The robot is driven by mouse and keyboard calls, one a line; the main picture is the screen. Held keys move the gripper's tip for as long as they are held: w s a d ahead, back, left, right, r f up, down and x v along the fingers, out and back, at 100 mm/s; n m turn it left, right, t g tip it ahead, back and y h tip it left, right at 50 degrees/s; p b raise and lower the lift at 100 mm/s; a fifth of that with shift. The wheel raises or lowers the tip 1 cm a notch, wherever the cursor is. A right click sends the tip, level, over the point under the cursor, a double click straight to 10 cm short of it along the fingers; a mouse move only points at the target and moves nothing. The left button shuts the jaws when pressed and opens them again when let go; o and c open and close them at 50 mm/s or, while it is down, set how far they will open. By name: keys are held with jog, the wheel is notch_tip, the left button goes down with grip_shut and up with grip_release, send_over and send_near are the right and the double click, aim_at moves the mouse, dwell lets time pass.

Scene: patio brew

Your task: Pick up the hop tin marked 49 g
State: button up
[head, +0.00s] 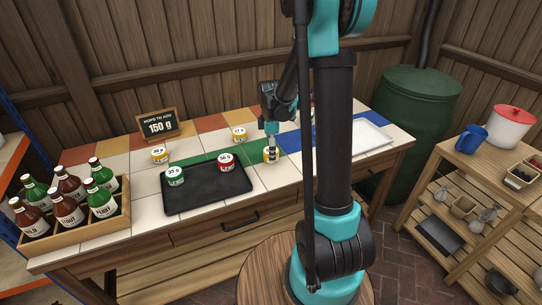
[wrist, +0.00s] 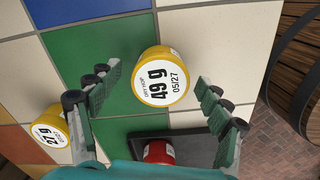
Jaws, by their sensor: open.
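The hop tin marked 49 g (wrist: 157,76) is yellow with a white label, and it sits on the tiled tabletop in the wrist view. In the head view this yellow tin (head: 271,154) stands right of the black tray, partly hidden by my gripper. My gripper (wrist: 157,95) is open, with one finger on each side of the tin and a visible gap to both. In the head view my gripper (head: 271,128) points down over the tin.
A black tray (head: 205,203) holds a green-labelled tin (head: 174,176) and a red tin (head: 226,162). Yellow tins (head: 159,155) (head: 239,133) stand behind it. A sign (head: 159,124) reads 150 g. A bottle crate (head: 85,236) is at left, a white tray (head: 371,135) at right.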

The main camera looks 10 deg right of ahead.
jog(key=shift+f, duration=0.3)
jog(key=shift+c, duration=0.3)
jog(key=c, duration=1.2)
jog(key=shift+r, duration=0.15)
